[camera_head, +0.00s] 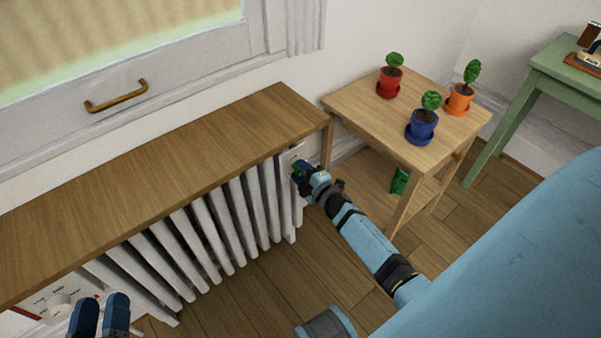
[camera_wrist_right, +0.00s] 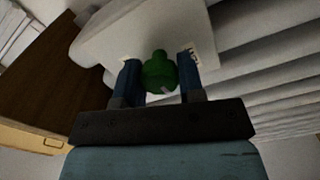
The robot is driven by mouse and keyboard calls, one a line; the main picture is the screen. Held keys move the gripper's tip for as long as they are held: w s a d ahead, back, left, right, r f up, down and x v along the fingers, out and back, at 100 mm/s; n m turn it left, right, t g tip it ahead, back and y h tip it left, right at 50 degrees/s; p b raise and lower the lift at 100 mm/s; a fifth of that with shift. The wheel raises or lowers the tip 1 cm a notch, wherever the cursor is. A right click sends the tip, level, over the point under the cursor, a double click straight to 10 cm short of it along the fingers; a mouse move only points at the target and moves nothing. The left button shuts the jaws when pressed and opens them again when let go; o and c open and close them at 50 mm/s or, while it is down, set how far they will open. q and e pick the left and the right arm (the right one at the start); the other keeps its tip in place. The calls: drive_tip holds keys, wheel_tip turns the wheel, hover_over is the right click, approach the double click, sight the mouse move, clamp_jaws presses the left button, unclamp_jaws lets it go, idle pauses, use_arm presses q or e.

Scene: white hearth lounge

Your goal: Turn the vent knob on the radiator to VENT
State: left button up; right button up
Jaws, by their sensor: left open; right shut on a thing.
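The white radiator (camera_head: 215,235) stands under a wooden shelf. At its right end is a pale plate (camera_head: 291,156), which also shows in the right wrist view (camera_wrist_right: 105,38). A green knob (camera_wrist_right: 159,72) with a small white mark sits on this plate. My right gripper (camera_head: 300,171) is shut on the green knob, one finger on each side in the right wrist view (camera_wrist_right: 159,80). Dark lettering beside the right finger is partly hidden and unreadable, so the knob's setting cannot be told. My left gripper (camera_head: 101,312) is open and empty near the radiator's left end.
The wooden shelf (camera_head: 165,170) overhangs the radiator. A small table (camera_head: 400,115) with three potted plants stands right of it, close to my right arm. A green table (camera_head: 560,70) is farther right.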

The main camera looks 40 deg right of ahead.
drive_tip(key=shift+f+n+b, duration=0.1)
drive_tip(key=shift+n+b, duration=0.25)
drive_tip(key=shift+n, duration=0.55)
drive_tip(key=n+b, duration=0.1)
drive_tip(key=n, duration=0.1)
drive_tip(key=shift+n, duration=0.9)
drive_tip(key=n+b, duration=0.2)
drive_tip(key=n, duration=0.1)
drive_tip(key=shift+n, duration=0.4)
use_arm(q)
drive_tip(key=shift+d+f+h, duration=0.5)
drive_tip(key=shift+d+f, duration=0.2)
drive_tip(key=shift+f, duration=0.05)
use_arm(e)
drive_tip(key=shift+n, duration=0.3)
use_arm(q)
drive_tip(key=shift+w+r+m+b, duration=0.15)
drive_tip(key=shift+m+b, duration=0.15)
use_arm(e)
drive_tip(key=o, duration=0.9)
use_arm(q)
drive_tip(key=shift+s+f+g, duration=0.25)
drive_tip(key=shift+f+g, duration=0.05)
drive_tip(key=shift+f, duration=0.05)
